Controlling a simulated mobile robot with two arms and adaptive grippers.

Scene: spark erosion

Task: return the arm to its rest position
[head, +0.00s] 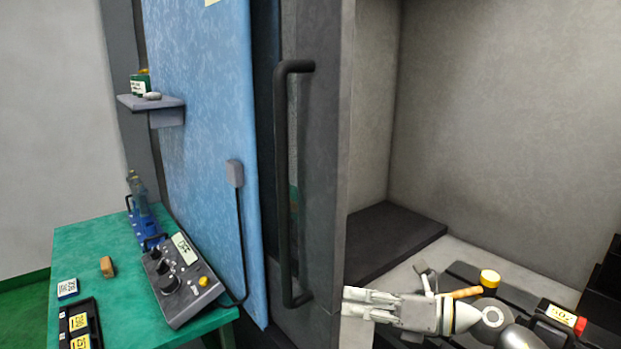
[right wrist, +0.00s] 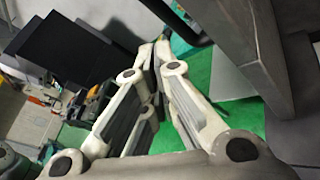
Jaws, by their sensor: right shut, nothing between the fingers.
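My right gripper (head: 368,303) shows at the lower middle of the head view, its arm coming in from the lower right. Its fingers point left and are shut with nothing between them. It appears just right of the dark door's lower edge. In the right wrist view the shut fingers (right wrist: 155,62) meet near the top middle, with green floor behind them. My left gripper is not in view.
A dark grey door with a long black handle (head: 282,190) stands open beside a blue panel (head: 205,130). A green table (head: 85,245) at left holds a control box (head: 185,285). A yellow-capped item (head: 490,278) stands near my right arm.

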